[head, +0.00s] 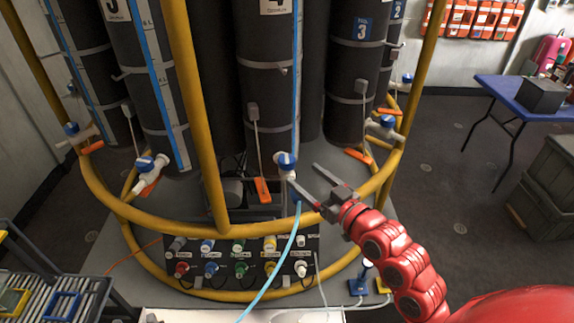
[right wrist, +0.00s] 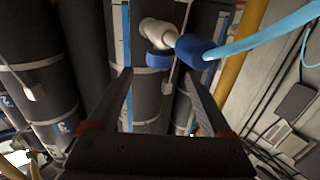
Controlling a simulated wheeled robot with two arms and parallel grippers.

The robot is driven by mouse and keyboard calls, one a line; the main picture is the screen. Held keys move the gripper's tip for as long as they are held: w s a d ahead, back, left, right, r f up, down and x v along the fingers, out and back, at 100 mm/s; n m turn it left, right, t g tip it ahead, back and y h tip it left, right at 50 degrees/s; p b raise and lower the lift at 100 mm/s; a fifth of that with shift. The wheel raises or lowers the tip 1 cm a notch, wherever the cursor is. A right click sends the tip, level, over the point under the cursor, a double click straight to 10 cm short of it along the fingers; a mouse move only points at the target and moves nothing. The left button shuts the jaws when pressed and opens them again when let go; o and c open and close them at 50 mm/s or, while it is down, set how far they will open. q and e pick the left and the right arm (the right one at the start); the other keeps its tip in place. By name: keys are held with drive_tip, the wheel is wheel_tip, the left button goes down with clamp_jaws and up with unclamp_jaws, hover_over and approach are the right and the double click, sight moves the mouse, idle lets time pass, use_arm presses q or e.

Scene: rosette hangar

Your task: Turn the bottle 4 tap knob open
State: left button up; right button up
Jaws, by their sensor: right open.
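Bottle 4 (head: 265,50) is a dark cylinder with a "4" label, behind the yellow rail frame in the head view. Its white tap with a blue knob (head: 286,160) sits low at its front, with a light blue hose (head: 287,236) hanging below. My right gripper (head: 303,173) is open and empty, its fingers pointing at the tap from the lower right. In the right wrist view, the blue knob (right wrist: 158,61) shows between and beyond the fingertips (right wrist: 157,74), apparently not gripped. The blue hose fitting (right wrist: 194,50) is right of it. My left gripper is out of view.
The yellow rail (head: 330,213) curves around the bottles close to my right gripper. Other taps with blue knobs stand at left (head: 147,164) and right (head: 386,122). A connector panel (head: 240,262) is below. A blue table (head: 500,92) stands far right.

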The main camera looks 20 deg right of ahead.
sight(292, 165)
drive_tip(key=p+x, duration=0.1)
drive_tip(key=x, duration=0.5)
drive_tip(key=shift+w+a+r+p, duration=0.15)
drive_tip(key=shift+w+p, duration=0.25)
drive_tip(key=shift+w+a, duration=0.25)
drive_tip(key=shift+w, duration=0.4)
drive_tip(key=shift+c, duration=0.3)
clamp_jaws()
drive_tip(key=shift+d+f+b, duration=0.1)
drive_tip(key=shift+f+b, duration=0.15)
drive_tip(key=shift+b, duration=0.05)
drive_tip(key=n+y+b, duration=0.1)
drive_tip(key=b, duration=0.7)
drive_tip(key=shift+w+f+y, duration=0.1)
drive_tip(key=shift+y, duration=0.2)
drive_tip(key=shift+g+b, duration=0.45)
drive_tip(key=shift+g, duration=0.05)
drive_tip(key=shift+r, duration=0.25)
